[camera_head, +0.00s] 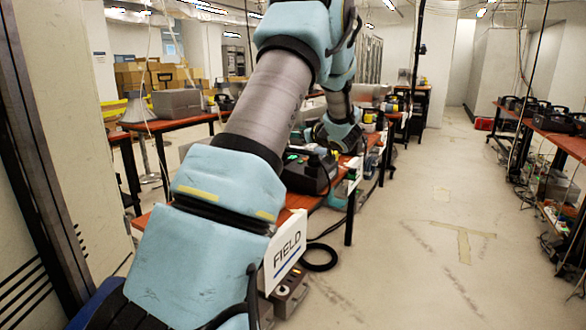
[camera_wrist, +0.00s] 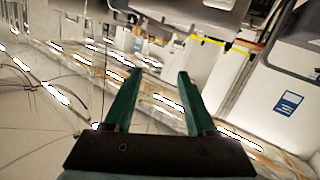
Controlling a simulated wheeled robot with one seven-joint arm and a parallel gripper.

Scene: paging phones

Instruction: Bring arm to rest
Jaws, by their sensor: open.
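My arm, with light blue padded covers and grey links, rises across the left and middle of the head view and bends over at the top edge. Its far end comes down near the middle table, and my gripper cannot be made out there. In the wrist view my gripper (camera_wrist: 158,85) shows two dark green fingers, spread apart, with nothing between them. A black phone-like device (camera_head: 309,172) with a green light sits on the red-brown table behind my arm and is partly hidden by it.
A white FIELD sign (camera_head: 285,250) stands at the near table end, above a grey box with sockets (camera_head: 290,291). A table with black devices (camera_head: 555,118) runs along the right. The floor aisle (camera_head: 440,220) between is clear. Cardboard boxes (camera_head: 150,76) are stacked at back left.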

